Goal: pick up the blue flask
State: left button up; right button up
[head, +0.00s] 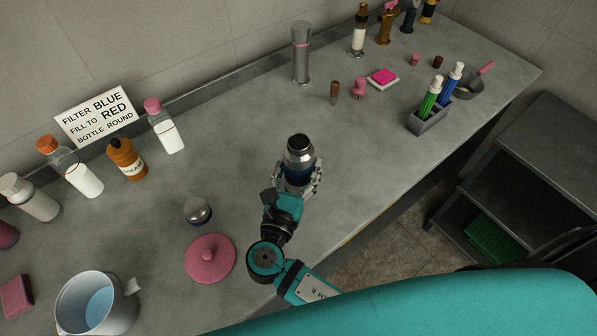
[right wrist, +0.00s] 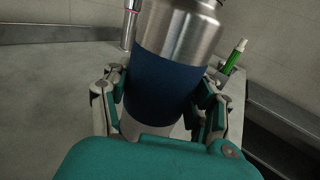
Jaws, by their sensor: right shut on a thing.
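The blue flask (head: 299,156) is a steel bottle with a dark blue band and an open mouth, in the middle of the head view. My right gripper (head: 299,181) is shut around its blue band. In the right wrist view the flask (right wrist: 164,84) stands between the two fingers of the right gripper (right wrist: 161,100), slightly tilted in the picture. I cannot tell whether its base touches the counter. My left gripper is not in view.
Left are a pink lid (head: 210,262), a metal dome (head: 197,211), a grey jug (head: 85,308) and several bottles. A tall steel cylinder (head: 301,55) stands behind. The counter around the flask is clear.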

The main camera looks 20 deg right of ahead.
jog(key=s+a+b, duration=0.1)
jog(key=s+a, duration=0.1)
jog(key=s, duration=0.5)
jog(key=s+a+r+b, duration=0.1)
jog(key=s+a, duration=0.1)
jog(key=s, duration=0.6)
jog(key=shift+a+r, duration=0.2)
jog(key=shift+a, duration=0.2)
